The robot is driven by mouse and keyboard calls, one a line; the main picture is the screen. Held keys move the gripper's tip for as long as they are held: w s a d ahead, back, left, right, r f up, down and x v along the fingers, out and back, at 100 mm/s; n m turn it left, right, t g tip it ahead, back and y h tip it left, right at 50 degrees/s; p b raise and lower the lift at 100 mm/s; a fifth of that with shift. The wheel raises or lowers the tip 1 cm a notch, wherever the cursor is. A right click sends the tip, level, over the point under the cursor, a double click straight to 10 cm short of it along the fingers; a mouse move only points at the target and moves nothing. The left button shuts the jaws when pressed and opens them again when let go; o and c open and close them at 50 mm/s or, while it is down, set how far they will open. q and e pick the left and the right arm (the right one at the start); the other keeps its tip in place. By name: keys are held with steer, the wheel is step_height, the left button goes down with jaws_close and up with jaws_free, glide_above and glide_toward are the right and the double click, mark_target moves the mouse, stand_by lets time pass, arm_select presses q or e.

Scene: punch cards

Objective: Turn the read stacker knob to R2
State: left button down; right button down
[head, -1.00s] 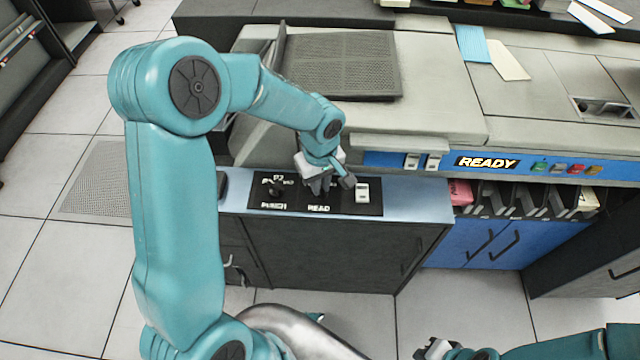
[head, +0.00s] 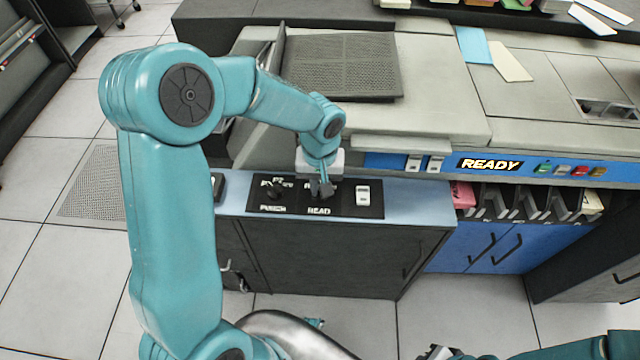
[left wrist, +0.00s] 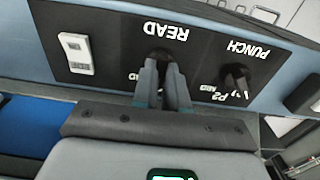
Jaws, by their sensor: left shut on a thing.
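The black control panel (head: 343,208) has a PUNCH knob (head: 275,192) on the left and a READ label (head: 319,211) to its right. My left gripper (head: 321,188) is down over the READ position and hides most of its knob and scale in the head view. In the left wrist view, my left gripper's fingers (left wrist: 163,85) are shut on the dark read stacker knob (left wrist: 159,57). The knob's pointer and most of its position marks are hidden, so its setting cannot be read. My right gripper (head: 437,350) is partly in view at the bottom edge, its jaws unclear.
A white rocker switch (head: 362,195) sits right of the READ knob; it also shows in the left wrist view (left wrist: 76,54). A lit READY sign (head: 490,164) and coloured buttons are on the blue strip behind. Card stacker pockets (head: 525,200) lie to the right.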

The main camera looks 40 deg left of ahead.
stand_by(0.3)
arm_select(q)
steer(key=c, duration=1.2)
jaws_free()
steer(key=shift+o, duration=0.2)
step_height(320, 180, up, 16)
steer(key=p, duration=0.1)
steer(key=shift+r+p, duration=0.2)
steer(key=shift+p, duration=0.1)
